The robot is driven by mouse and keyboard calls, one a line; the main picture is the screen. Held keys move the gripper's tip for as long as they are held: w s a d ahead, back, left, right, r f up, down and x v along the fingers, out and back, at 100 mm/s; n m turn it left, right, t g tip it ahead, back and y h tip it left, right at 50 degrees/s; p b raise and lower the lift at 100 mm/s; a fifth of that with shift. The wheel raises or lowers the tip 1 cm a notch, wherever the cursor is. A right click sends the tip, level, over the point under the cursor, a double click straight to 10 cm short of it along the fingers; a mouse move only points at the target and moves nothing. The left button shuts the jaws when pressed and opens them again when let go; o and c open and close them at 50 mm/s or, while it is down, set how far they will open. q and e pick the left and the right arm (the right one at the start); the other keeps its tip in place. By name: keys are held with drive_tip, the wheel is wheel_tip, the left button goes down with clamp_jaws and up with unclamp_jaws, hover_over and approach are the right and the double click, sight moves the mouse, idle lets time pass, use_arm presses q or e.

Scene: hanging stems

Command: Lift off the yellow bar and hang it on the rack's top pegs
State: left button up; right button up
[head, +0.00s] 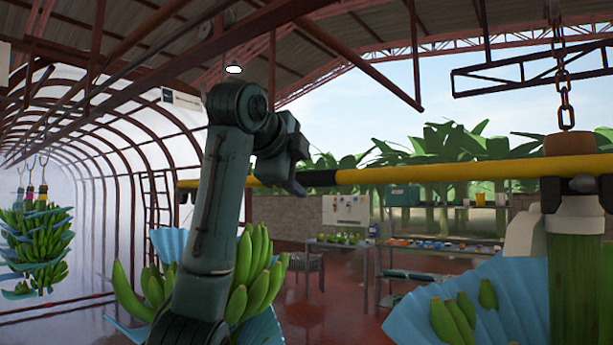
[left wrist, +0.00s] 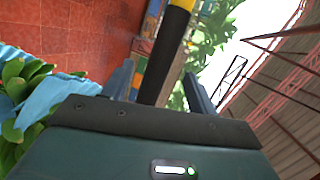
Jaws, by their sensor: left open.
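The yellow bar (head: 440,174) runs level across the head view from the right edge to behind my left arm, with a black section near my gripper. My left gripper (head: 292,178) is at this black section. In the left wrist view, the bar's black section (left wrist: 164,60) passes between the two open fingers of the gripper (left wrist: 160,84), with yellow showing at the top. Whether the fingers touch it, I cannot tell. At the right, the bar crosses in front of a hanging stem's top (head: 575,207). I cannot make out the rack's top pegs. My right gripper is not seen.
A chain (head: 565,105) hangs above the brown cap (head: 568,144) at the right. A blue wrap (head: 490,290) with green bananas (head: 453,318) hangs near that stem. Another banana bunch (head: 258,278) is behind my left arm. Tables stand farther back on red floor.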

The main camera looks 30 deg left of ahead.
sight(303, 174)
use_arm(q)
drive_tip(key=p+x, duration=0.1)
drive_tip(key=x, duration=0.2)
drive_tip(key=shift+w+a+f, duration=0.1)
drive_tip(key=shift+w+f, duration=0.1)
drive_tip(key=shift+w, duration=0.15)
drive_tip(key=c, duration=1.3)
